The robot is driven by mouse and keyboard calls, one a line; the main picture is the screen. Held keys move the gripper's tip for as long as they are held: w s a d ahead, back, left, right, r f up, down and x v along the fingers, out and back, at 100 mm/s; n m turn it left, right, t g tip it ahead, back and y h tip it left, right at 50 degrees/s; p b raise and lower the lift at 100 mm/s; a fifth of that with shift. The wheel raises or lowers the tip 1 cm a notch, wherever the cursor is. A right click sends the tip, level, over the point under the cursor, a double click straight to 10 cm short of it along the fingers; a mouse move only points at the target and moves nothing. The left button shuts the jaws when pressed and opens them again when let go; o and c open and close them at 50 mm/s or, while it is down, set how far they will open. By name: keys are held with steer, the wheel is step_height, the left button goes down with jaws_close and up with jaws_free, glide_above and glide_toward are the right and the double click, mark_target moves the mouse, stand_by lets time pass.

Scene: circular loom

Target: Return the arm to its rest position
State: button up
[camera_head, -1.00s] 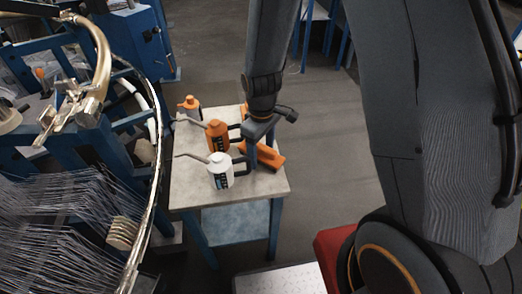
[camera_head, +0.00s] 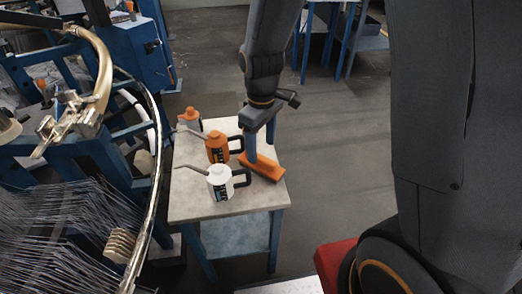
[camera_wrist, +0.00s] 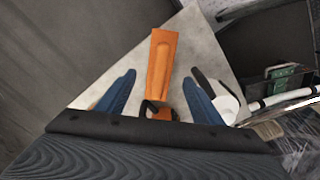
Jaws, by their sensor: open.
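My gripper (camera_wrist: 158,92) is open and empty, its two blue fingers spread apart in the wrist view. In the head view it (camera_head: 252,146) hangs over the right part of a small table, above an orange block-like thing (camera_head: 262,167). The orange thing (camera_wrist: 162,62) lies beyond and between the fingers in the wrist view. My arm (camera_head: 268,55) comes down from the top of the head view. Whether the fingertips touch anything is hidden.
The grey-topped table (camera_head: 190,207) carries a white oil can (camera_head: 219,182), an orange oil can (camera_head: 216,149) and an orange-capped bottle (camera_head: 191,120). The circular loom (camera_head: 152,200) with its threads stands close on the left. Open floor (camera_head: 345,140) lies to the right.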

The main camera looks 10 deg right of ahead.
steer(key=shift+r, duration=0.1)
stand_by(0.3)
steer(key=s+d+r+m, duration=0.7)
steer(key=s+d+m, duration=0.2)
steer(key=s, duration=0.3)
steer(key=shift+d+r, duration=0.3)
